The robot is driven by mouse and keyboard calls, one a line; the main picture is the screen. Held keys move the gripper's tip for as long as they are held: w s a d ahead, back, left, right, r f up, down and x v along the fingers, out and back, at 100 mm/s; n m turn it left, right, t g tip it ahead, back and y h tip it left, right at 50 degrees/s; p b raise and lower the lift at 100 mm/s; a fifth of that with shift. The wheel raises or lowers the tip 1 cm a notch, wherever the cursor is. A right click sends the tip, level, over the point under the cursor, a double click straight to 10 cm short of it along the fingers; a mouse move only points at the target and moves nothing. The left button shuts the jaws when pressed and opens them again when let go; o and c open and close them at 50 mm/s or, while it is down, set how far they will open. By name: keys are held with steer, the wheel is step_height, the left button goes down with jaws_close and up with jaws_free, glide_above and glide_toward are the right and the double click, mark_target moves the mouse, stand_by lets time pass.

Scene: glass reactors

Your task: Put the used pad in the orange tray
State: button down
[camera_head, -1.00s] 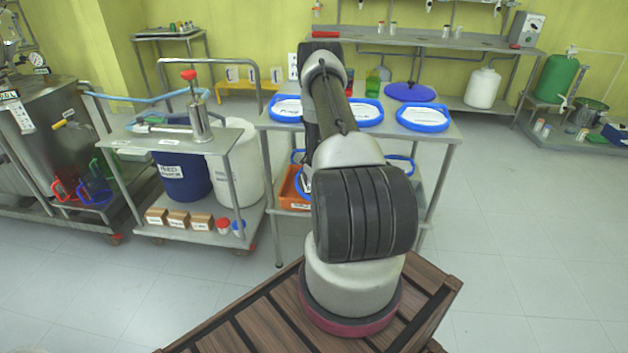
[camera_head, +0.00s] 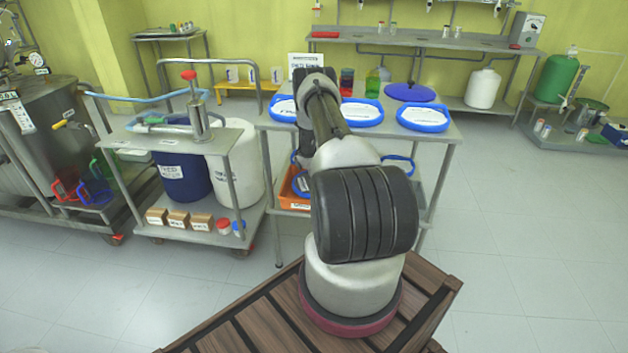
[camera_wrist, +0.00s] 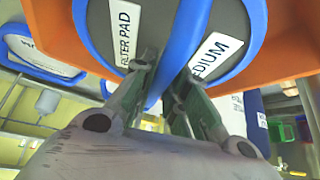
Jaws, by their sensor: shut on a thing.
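My gripper (camera_wrist: 168,80) is shut on a blue bar that runs across the dark face of the used pad (camera_wrist: 232,22) in the wrist view. The pad has a blue rim and white labels reading "FILTER PAD" and "MEDIUM" on either side of the bar. The orange tray (camera_wrist: 290,40) shows close around the pad, and I cannot tell whether they touch. In the head view the orange tray (camera_head: 293,203) is on the table's lower shelf, partly behind my arm. A blue rim shows at the tray there. My arm hides the fingertips.
Blue-rimmed pads (camera_head: 423,118) and a blue lid (camera_head: 410,92) lie on the steel tabletop. A trolley with a blue drum (camera_head: 182,175) and a white drum (camera_head: 237,170) stands close on the left. The floor to the right is open.

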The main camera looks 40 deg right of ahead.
steer(key=shift+s+a+f, duration=0.1)
steer(key=shift+f, duration=0.6)
steer(key=shift+f, duration=0.6)
steer(key=c, duration=1.4)
jaws_free()
steer(key=shift+c, duration=0.2)
steer(key=shift+r, duration=0.5)
steer(key=v, duration=0.5)
steer(key=shift+r, duration=0.3)
steer(key=s+a, duration=0.5)
steer(key=s, duration=0.6)
steer(key=shift+f, duration=0.2)
